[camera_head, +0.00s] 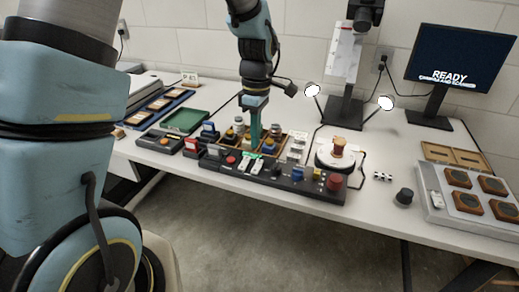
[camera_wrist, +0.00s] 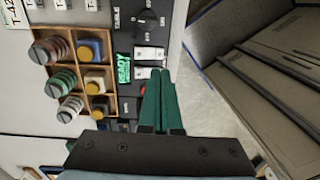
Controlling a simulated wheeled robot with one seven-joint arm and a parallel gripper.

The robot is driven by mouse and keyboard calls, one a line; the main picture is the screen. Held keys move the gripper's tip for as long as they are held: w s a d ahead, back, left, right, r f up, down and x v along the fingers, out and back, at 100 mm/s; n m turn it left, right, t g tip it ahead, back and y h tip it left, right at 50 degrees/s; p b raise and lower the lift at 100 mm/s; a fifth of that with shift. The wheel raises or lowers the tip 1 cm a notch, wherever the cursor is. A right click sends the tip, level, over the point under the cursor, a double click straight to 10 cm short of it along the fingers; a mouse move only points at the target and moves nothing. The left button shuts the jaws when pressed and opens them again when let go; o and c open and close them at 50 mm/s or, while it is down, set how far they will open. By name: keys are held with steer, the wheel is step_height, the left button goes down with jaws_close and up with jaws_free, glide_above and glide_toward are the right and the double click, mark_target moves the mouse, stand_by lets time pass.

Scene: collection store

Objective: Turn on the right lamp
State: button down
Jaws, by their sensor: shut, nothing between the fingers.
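Two small lamps with round white faces stand at the microscope-like stand: the left lamp (camera_head: 313,89) and the right lamp (camera_head: 386,102). I cannot tell whether either is lit. The black control panel (camera_head: 275,174) lies along the table's front edge, with buttons, a knob and two white rocker switches (camera_head: 256,166). In the wrist view the rocker switches (camera_wrist: 149,53) are side by side, next to a green READY display (camera_wrist: 123,68). My gripper (camera_head: 255,142) points down over the panel's back edge; its green fingers (camera_wrist: 160,85) are together and empty, near the lower rocker, which they partly hide.
A wooden compartment tray (camera_wrist: 75,40) with spools and small blocks is beside the panel. A round turntable (camera_head: 337,160) holds a spool on the right. A monitor (camera_head: 460,58) reads READY. A grey tray (camera_head: 463,205) stands far right. Floor is open in front.

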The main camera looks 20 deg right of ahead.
step_height(320, 180, up, 6)
steer(key=shift+s+a+r+b, duration=0.2)
steer(key=shift+s+a+b, duration=0.1)
steer(key=shift+s+b, duration=0.1)
steer(key=a+f+m+t, duration=0.2)
steer(key=a+m, duration=0.8)
steer(key=a, duration=1.7)
steer(key=shift+s+a+f+m+h, duration=0.2)
steer(key=shift+f+m+h, duration=0.1)
steer(key=shift+h, duration=0.1)
